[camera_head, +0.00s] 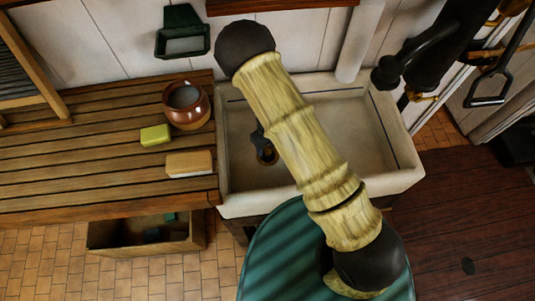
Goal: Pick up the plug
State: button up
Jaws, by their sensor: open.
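A pale stone sink (403,178) stands in the middle of the view. Inside it, left of centre, is a small dark piece with a brownish round part (267,156), close beside my arm. It may be the plug or the drain; I cannot tell which, and my arm may hide part of it. My yellowish arm with dark joints crosses over the sink from lower right to upper left. I cannot make out my gripper or its fingertips.
A slatted wooden counter (85,165) left of the sink holds a brown glazed pot (186,104), a yellow-green block (155,135) and a wooden brush or block (190,163). A black tap or pump (405,65) overhangs the sink's right back. An open wooden box (110,239) sits below the counter.

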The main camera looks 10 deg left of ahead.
aim_at(268, 150)
jog(key=shift+w+f+p, duration=0.15)
jog(key=shift+f+p, duration=0.45)
jog(key=shift+f, duration=1.85)
grip_shut()
